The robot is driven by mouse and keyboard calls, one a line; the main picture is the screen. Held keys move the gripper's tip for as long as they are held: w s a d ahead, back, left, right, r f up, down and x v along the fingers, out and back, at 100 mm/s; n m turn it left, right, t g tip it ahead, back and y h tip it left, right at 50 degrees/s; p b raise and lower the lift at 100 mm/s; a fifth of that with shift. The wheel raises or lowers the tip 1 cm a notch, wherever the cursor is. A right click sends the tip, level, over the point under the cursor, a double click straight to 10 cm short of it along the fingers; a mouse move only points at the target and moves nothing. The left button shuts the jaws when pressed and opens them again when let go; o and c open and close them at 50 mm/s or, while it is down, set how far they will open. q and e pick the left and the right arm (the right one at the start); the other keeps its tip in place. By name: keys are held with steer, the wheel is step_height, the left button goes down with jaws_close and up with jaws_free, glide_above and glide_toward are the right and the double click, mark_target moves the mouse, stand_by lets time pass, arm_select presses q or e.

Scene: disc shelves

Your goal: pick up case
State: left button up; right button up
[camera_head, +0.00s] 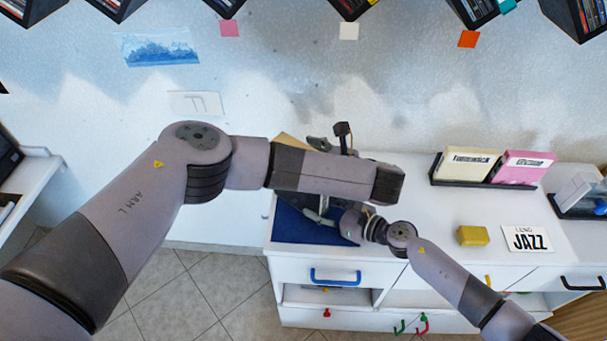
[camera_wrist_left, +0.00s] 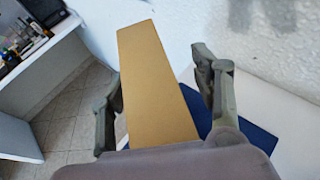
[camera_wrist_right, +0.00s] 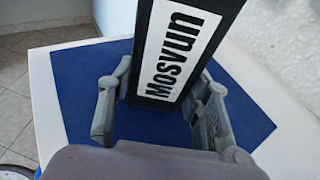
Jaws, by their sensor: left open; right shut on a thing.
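A black case (camera_wrist_right: 150,25) with a white label reading "Mosvun" stands between the fingers of my right gripper (camera_wrist_right: 165,82), which is shut on it above the blue mat (camera_wrist_right: 85,75). In the left wrist view a tan flat panel (camera_wrist_left: 155,85) rises between the fingers of my left gripper (camera_wrist_left: 160,75), which is open. A bit of tan also shows in the head view (camera_head: 289,142). I cannot tell whether the tan panel is another face of the black case. In the head view my left arm hides most of the case and both gripping spots.
The white counter (camera_head: 430,215) carries a rack with cream (camera_head: 466,166) and pink cases (camera_head: 524,167), a yellow block (camera_head: 473,236) and a "JAZZ" card (camera_head: 527,239). Disc shelves (camera_head: 480,10) hang along the top. The counter's middle is clear.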

arm_select(q)
jaws_close()
stand_by(0.7)
steer(key=shift+d, duration=0.1)
